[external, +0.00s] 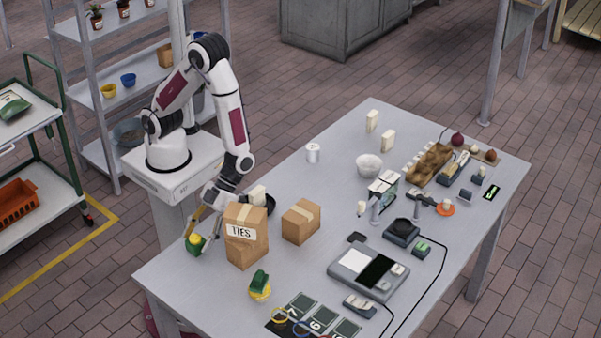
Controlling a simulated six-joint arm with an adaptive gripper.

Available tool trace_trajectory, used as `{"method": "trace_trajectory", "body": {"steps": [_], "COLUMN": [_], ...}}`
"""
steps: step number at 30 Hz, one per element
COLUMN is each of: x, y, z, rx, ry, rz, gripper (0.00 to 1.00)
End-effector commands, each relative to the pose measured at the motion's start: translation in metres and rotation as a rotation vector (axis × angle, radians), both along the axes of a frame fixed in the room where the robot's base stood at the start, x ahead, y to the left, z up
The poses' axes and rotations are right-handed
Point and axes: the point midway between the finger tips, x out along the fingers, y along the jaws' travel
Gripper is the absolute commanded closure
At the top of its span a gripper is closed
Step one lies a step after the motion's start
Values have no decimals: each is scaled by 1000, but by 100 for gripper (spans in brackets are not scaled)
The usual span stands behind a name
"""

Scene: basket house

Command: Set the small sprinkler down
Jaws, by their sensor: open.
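A small green-and-yellow piece (195,244), which looks like the small sprinkler, is at the left edge area of the table, left of the TIES box. It appears to rest on the tabletop, but its underside is too small to tell. My gripper (197,235) points down at it with open fingers, close around or just above it; whether they touch it cannot be told. A second, similar green-and-yellow piece (260,287) stands on the table nearer the front, apart from my gripper.
Another carton (301,221) is further right. A scale (368,271) and numbered cards (315,317) lie nearer the front. The table's left front corner is bare.

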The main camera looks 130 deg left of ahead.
Motion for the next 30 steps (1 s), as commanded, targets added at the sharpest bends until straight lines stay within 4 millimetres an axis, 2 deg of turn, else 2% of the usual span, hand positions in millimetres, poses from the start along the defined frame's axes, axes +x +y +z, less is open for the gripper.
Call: {"method": "trace_trajectory", "body": {"steps": [7, 23, 28, 30], "x": [-1, -1, -1, -1], "y": [-11, -11, -11, -11], "z": [-11, -12, -12, -12], "rx": [1, 1, 1, 1], "ry": [1, 0, 0, 0], "rz": [-1, 0, 0, 0], "gripper": [44, 44, 86, 89]}}
